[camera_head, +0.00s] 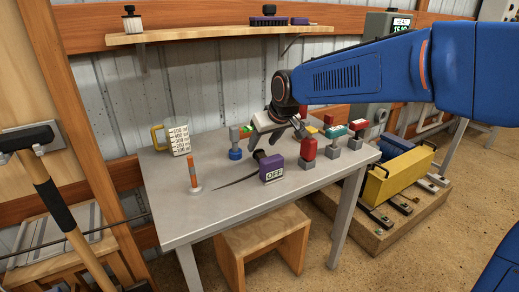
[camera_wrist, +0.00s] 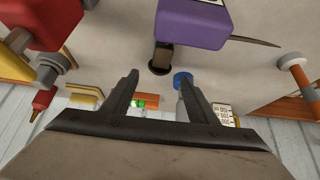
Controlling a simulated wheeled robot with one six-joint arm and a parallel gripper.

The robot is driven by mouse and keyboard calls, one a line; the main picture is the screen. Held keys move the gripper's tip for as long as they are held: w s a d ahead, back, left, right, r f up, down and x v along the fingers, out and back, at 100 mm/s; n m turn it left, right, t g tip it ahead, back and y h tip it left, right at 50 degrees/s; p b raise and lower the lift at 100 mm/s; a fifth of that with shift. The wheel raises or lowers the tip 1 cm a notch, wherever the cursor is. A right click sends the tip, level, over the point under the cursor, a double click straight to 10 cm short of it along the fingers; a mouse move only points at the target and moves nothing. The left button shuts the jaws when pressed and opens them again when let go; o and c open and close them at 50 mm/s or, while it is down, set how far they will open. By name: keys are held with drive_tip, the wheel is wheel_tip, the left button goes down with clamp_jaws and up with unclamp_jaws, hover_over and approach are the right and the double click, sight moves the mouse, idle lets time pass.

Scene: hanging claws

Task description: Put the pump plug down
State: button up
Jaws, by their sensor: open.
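A purple block labelled "OFF!" (camera_head: 272,170) rests on the grey table near its front middle. A dark stub with a round black end (camera_head: 259,154) sits at its back, and a thin dark cord trails to the left; I take this to be the pump plug. In the wrist view the purple block (camera_wrist: 194,22) is beyond my fingertips, with the black end (camera_wrist: 158,68) nearer to them. My gripper (camera_head: 277,136) is open and empty just behind and above the block. Both fingers (camera_wrist: 160,82) show apart in the wrist view.
Red-topped pieces (camera_head: 308,148) stand close to the right, and a blue-based piece (camera_head: 235,153) to the left. An orange post (camera_head: 193,175) and a measuring jug (camera_head: 177,137) are farther left. The front left of the table (camera_head: 215,205) is clear.

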drive_tip(key=v, duration=0.6)
drive_tip(key=s+d+f+m+h, duration=0.1)
drive_tip(key=s+d+f+m, duration=0.1)
drive_tip(key=s+d, duration=0.65)
drive_tip(key=s+d+f+m+h, duration=0.1)
drive_tip(key=s+d, duration=0.5)
drive_tip(key=d, duration=0.6)
drive_tip(key=s+d+f+m, duration=0.2)
drive_tip(key=s+d+f, duration=0.3)
drive_tip(key=s, duration=0.3)
drive_tip(key=s+d+f+m+h, duration=0.1)
drive_tip(key=s+d+f, duration=0.3)
drive_tip(key=s, duration=0.5)
drive_tip(key=shift+d+f+m+g+h, duration=0.3)
drive_tip(key=shift+d+f+m+g, duration=0.1)
drive_tip(key=shift+d, duration=0.25)
drive_tip(key=shift+c, duration=0.3)
